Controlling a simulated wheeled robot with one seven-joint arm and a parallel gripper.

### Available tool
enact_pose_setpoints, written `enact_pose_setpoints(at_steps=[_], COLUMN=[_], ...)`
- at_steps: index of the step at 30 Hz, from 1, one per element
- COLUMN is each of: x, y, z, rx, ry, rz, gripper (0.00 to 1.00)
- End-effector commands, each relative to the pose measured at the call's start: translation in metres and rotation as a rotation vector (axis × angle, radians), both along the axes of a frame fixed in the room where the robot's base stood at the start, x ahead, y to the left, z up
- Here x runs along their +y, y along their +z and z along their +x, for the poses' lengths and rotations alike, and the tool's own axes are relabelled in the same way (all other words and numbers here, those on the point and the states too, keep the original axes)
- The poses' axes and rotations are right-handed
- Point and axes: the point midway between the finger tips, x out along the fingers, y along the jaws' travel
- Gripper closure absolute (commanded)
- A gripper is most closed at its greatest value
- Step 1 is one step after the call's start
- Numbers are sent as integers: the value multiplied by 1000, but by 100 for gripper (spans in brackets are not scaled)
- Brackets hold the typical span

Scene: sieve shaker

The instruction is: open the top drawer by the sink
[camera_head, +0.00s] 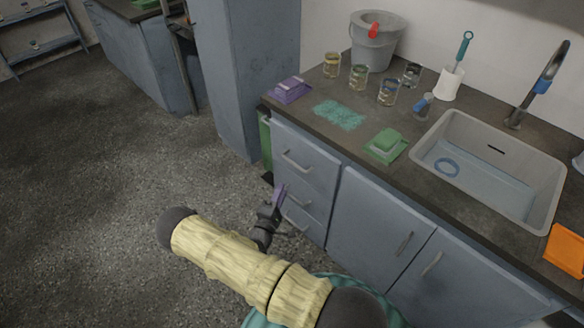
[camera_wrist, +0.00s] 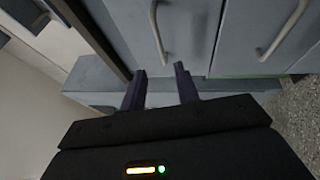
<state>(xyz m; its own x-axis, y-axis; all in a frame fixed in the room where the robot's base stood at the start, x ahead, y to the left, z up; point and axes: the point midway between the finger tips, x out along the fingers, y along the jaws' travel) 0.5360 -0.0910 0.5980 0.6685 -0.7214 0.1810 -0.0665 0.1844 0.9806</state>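The top drawer (camera_head: 306,176) is the uppermost grey-blue front at the left end of the sink counter. It looks shut, with a pale bar handle (camera_head: 297,162). In the wrist view, the front beside the dark counter edge seems to be this drawer (camera_wrist: 190,28), with its handle (camera_wrist: 157,32) beyond the fingertips. My gripper (camera_head: 279,190) is in front of the drawer stack, below and left of the top handle. In the wrist view my gripper (camera_wrist: 160,70) shows two dark purple fingers apart, with nothing between them. It does not touch the handle.
A lower drawer handle (camera_head: 296,203) is partly behind my gripper; one also shows in the wrist view (camera_wrist: 284,30). Cupboard doors (camera_head: 375,225) stand to the right, under the sink (camera_head: 490,170). Items stand on the counter (camera_head: 300,122). Open floor (camera_head: 110,165) lies left.

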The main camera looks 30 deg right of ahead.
Motion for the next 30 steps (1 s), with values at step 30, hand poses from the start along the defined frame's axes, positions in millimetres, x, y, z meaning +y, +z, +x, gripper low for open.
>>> enact_pose_setpoints(at_steps=[30], x=[-79], y=[20], z=[74], rx=[0], ry=[0], rz=[1], gripper=[71])
